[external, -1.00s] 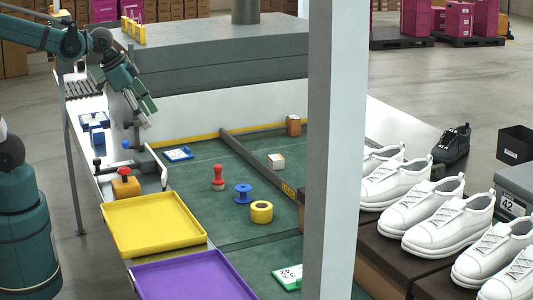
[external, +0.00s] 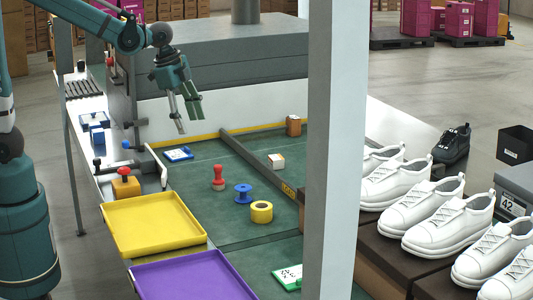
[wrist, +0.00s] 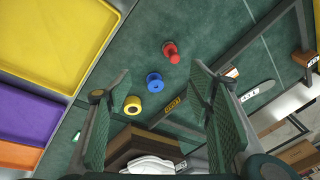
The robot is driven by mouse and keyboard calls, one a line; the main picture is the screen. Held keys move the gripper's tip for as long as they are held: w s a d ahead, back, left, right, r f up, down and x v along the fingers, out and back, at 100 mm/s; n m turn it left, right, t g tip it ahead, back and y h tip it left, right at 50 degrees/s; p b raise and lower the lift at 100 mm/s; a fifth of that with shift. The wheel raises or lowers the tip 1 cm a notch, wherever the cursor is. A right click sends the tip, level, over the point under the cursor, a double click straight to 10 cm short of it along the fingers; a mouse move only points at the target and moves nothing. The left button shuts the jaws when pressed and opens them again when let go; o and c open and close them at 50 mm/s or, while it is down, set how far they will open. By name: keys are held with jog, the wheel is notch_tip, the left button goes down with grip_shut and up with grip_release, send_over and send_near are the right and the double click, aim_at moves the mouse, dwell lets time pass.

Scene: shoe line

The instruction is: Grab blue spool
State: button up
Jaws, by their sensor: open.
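The blue spool (external: 243,193) stands on the green work surface, between a red stamp-like piece (external: 218,178) and a yellow tape roll (external: 261,212). It also shows in the wrist view (wrist: 155,83), ahead of and between my two fingers. My gripper (external: 190,126) is open and empty. In the external view it hangs well above the far part of the green surface, up and to the left of the spool. In the wrist view my gripper (wrist: 160,118) has its fingers wide apart, touching nothing.
A yellow tray (external: 153,224) and a purple tray (external: 192,277) lie at the near left. A dark divider bar (external: 250,157) crosses the green surface, with a small box (external: 276,161) beyond it. A grey post (external: 332,150) stands to the right.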

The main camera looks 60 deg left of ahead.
jog(key=w+d+f+m+g+p, duration=0.2)
jog(key=w+d+f+m, duration=0.3)
jog(key=w, duration=0.4)
jog(key=m+g+p, duration=0.1)
jog(key=m+p, duration=0.1)
jog(key=m, duration=0.1)
send_over(244, 188)
jog(key=shift+y, duration=0.3)
jog(key=f, duration=0.6)
jog(key=a+f, duration=0.1)
jog(key=f, duration=0.2)
jog(key=shift+s+f, duration=0.2)
jog(key=shift+w+d+f, duration=0.1)
jog(key=shift+d+f, duration=0.2)
jog(key=shift+f, duration=0.2)
jog(key=shift+f, duration=1.25)
jog(key=shift+f, duration=0.1)
jog(key=shift+w+f+b, duration=0.1)
jog(key=shift+f+b, duration=0.7)
jog(key=shift+f, duration=1.75)
jog(key=shift+c, duration=0.3)
